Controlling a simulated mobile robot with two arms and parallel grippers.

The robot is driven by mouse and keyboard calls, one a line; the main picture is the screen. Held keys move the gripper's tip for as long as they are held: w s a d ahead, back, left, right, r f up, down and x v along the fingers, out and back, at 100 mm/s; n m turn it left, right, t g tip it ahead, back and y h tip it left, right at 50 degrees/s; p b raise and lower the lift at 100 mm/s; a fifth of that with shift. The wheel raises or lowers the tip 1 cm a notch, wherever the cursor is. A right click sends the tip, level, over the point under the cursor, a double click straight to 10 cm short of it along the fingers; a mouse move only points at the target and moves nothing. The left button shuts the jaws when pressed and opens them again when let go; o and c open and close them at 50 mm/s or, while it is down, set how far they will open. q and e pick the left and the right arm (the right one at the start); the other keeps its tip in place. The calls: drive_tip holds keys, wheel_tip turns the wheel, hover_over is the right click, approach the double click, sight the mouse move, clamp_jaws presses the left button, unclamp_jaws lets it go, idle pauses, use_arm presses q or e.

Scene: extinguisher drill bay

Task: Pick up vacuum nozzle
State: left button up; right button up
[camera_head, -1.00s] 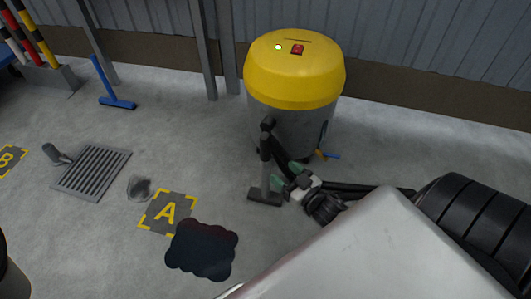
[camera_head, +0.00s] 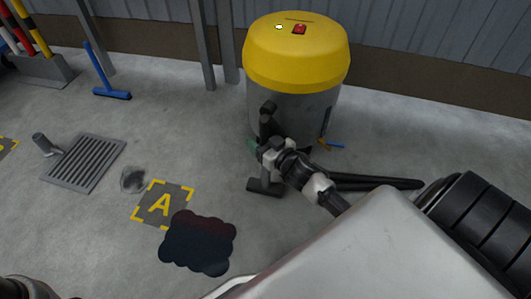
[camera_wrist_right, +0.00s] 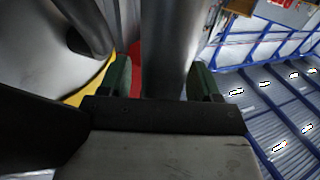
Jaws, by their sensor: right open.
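The vacuum nozzle (camera_head: 264,186), a dark foot with an upright grey wand, stands on the floor in front of the yellow-topped vacuum drum (camera_head: 298,60). My right gripper (camera_head: 262,149) is at the middle of the wand, hiding part of it. In the right wrist view, the grey wand (camera_wrist_right: 172,40) stands between the two green-padded fingers of my right gripper (camera_wrist_right: 162,80). The fingers are open, on either side of the wand. Whether a pad touches it is unclear. My left gripper is not in view.
A dark spill (camera_head: 198,243) and a floor mark A (camera_head: 162,204) lie left of the nozzle. A floor grate (camera_head: 84,162) is farther left. A blue squeegee (camera_head: 112,94) leans near the wall. A black hose (camera_head: 380,183) lies to the right.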

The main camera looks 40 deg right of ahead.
clamp_jaws()
idle(0.3)
drive_tip(key=shift+r, duration=0.2)
